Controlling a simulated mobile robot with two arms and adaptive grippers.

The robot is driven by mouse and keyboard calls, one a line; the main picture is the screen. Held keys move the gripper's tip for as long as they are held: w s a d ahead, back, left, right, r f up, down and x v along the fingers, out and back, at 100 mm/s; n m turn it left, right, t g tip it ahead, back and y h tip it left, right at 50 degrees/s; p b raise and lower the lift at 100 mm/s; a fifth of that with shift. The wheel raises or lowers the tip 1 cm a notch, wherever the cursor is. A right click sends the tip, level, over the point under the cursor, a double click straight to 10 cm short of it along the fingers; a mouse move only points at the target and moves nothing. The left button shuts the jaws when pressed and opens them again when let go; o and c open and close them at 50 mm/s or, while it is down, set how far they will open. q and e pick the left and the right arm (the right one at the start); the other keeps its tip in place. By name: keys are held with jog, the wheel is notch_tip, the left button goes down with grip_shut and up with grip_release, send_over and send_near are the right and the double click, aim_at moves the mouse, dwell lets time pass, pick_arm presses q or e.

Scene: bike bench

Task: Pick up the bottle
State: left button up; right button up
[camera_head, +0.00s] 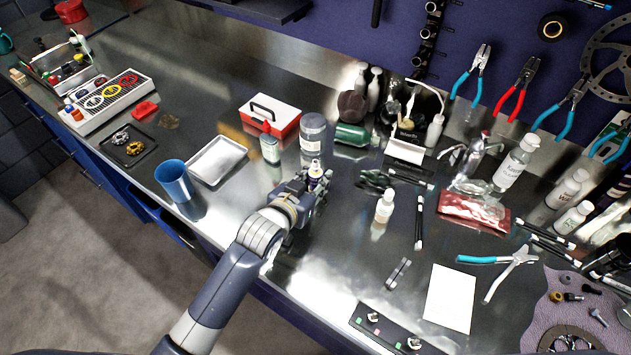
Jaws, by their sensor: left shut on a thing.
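A small bottle (315,170) with a white top and a dark and yellow label stands up out of my left gripper (318,184). My left gripper is shut on it over the bench's front middle part; its fingers hide the bottle's lower part. I cannot tell whether the bottle touches the bench. Another small white bottle (384,207) stands upright to the right, apart from the gripper. My right gripper is out of view.
Behind the gripper stand a clear jar (312,133), a red-capped bottle (270,147) and a red-and-white box (270,113). A metal tray (217,160) and blue cup (174,180) lie left. Pliers (497,262) and white paper (450,298) lie right.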

aim_at(313, 173)
pick_arm(q)
jog(key=shift+r, duration=0.15)
jog(key=shift+r, duration=0.55)
jog(key=shift+s+a+r+b, duration=0.1)
jog(key=shift+r+b, duration=0.25)
jog(key=shift+r, duration=0.15)
jog(key=shift+s+a+r+b, duration=0.1)
jog(key=shift+r+b, duration=0.2)
jog(key=shift+r, duration=0.2)
jog(key=s+a+b, duration=0.1)
jog(key=s+a, duration=0.1)
jog(key=s, duration=0.2)
jog(key=s+a+r+b, duration=0.1)
jog(key=s+a, duration=0.2)
jog(key=s, duration=0.1)
jog(key=s+a+b, duration=0.1)
jog(key=s+a, duration=0.1)
jog(key=s, duration=0.2)
jog(key=shift+s+a+r, duration=0.1)
jog(key=shift+a+r, duration=0.05)
jog(key=shift+a, duration=0.15)
jog(key=shift+s+a+r, duration=0.1)
jog(key=shift+s+a, duration=0.15)
jog(key=shift+s, duration=0.15)
